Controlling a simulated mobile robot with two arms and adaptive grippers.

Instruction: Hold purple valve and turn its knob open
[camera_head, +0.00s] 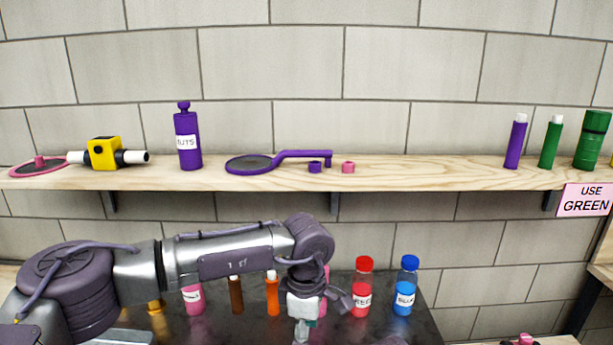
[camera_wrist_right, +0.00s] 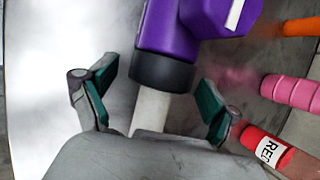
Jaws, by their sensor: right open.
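The purple valve (camera_wrist_right: 168,28) shows in the right wrist view, with a black collar (camera_wrist_right: 161,72) and a white pipe end (camera_wrist_right: 151,108). A purple faceted part with a white mark (camera_wrist_right: 220,14), which looks like its knob, is at the top, cut by the frame edge. My right gripper (camera_wrist_right: 155,98) is open, one finger on each side of the white pipe and collar, with gaps visible. I cannot make out this valve in the head view.
The wooden shelf (camera_head: 430,175) holds a yellow valve (camera_head: 104,154), a purple bottle (camera_head: 187,140), a purple filter disc (camera_head: 249,165) and several cylinders at right. Red (camera_head: 363,290) and blue (camera_head: 407,290) bottles stand on the counter near my left gripper. A sign (camera_head: 590,199) reads "USE GREEN".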

